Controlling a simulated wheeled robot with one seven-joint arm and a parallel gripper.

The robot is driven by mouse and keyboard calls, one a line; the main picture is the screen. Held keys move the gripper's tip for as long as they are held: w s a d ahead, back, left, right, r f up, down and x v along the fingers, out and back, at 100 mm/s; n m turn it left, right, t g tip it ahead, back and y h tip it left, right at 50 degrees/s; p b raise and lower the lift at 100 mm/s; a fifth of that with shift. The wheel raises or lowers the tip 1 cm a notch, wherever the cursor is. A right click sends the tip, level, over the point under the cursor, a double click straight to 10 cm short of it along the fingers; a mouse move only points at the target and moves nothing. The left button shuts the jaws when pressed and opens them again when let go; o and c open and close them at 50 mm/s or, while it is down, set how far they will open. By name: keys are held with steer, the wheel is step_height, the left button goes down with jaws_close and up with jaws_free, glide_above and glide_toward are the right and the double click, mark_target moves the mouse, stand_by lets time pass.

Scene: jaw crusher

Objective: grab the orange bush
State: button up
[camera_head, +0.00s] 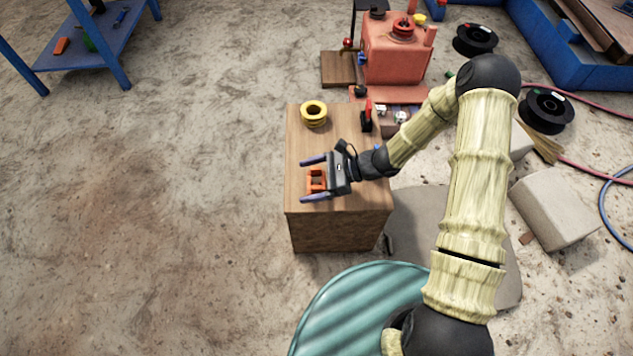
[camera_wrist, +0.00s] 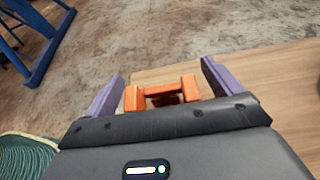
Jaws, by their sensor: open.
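The orange bush (camera_head: 316,181) rests on top of a wooden block (camera_head: 338,218), near its left edge. It is a small orange piece with raised ends and a dark opening. My gripper (camera_head: 316,179) is open, with its two purple fingers on either side of the bush. In the wrist view the bush (camera_wrist: 160,92) sits between the open fingers, close in front of the palm, and a gap shows on each side. The lower part of the bush is hidden by the palm in the wrist view.
A yellow ring (camera_head: 313,113) and a small red-and-black item (camera_head: 367,118) sit toward the back of the block. A red machine (camera_head: 396,50) stands behind it. A blue table (camera_head: 95,45) is at the upper left. The floor at left is clear.

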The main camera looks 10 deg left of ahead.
mark_target(310, 182)
steer(key=c, duration=1.2)
steer(key=shift+w+r+p, duration=0.1)
steer(key=shift+r+p, duration=0.2)
steer(key=shift+r, duration=0.2)
steer(key=shift+c, duration=0.2)
step_height(310, 182, up, 9)
steer(key=p, duration=0.4)
